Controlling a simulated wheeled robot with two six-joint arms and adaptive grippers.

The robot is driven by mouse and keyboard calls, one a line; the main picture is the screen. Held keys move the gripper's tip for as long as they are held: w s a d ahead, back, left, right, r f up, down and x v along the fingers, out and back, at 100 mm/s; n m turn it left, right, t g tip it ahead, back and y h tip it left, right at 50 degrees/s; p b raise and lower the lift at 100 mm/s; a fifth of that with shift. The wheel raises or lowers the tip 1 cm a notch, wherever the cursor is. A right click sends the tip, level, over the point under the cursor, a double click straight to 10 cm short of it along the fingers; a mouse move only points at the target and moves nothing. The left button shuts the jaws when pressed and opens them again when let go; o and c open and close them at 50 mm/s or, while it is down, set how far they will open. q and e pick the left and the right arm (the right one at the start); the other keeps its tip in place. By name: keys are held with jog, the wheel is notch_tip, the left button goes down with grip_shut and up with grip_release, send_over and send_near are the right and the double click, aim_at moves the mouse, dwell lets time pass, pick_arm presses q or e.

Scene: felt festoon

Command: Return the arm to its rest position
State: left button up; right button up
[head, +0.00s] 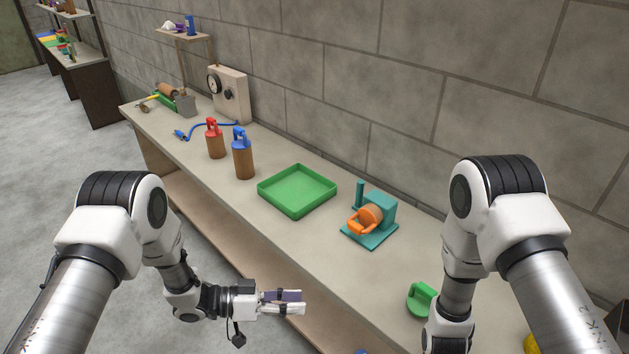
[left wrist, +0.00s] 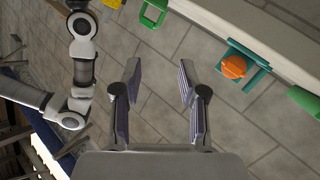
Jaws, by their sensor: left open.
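My left gripper (head: 303,302) is in front of the workbench's near edge, pointing right in the head view.
A stone wall stands behind. Floor at left is clear.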

pick_arm(q)
jog(key=s+a+f+n+t+y+b, duration=0.1)
jog(key=s+a+f+n+t+y, duration=0.1)
jog(key=s+a+f+n+y, duration=0.3)
jog(key=s+a+f+n+t+y+b, duration=0.1)
jog(key=a+f+n+t+y, duration=0.15)
jog(key=f, duration=0.45)
jog(key=s+a+f+n+g+y, duration=0.2)
jog(key=s+a, duration=0.4)
jog(key=s, duration=0.4)
jog(key=s+a+f+n+g+y, duration=0.2)
jog(key=s+a+g+y, duration=0.2)
jog(key=s, duration=0.6)
jog(key=a+y, duration=0.2)
jog(key=a, duration=0.1)
jog(key=shift+s+f+g, duration=0.15)
jog(key=shift+s+g, duration=0.2)
pick_arm(e)
jog(key=s+d+f+m+t, duration=0.2)
jog(key=s+m, duration=0.4)
jog(key=m, duration=1.4)
jog(key=f+t, duration=0.1)
jog(key=t, duration=0.1)
jog(key=shift+f+t, duration=0.15)
jog(key=shift+t, duration=0.25)
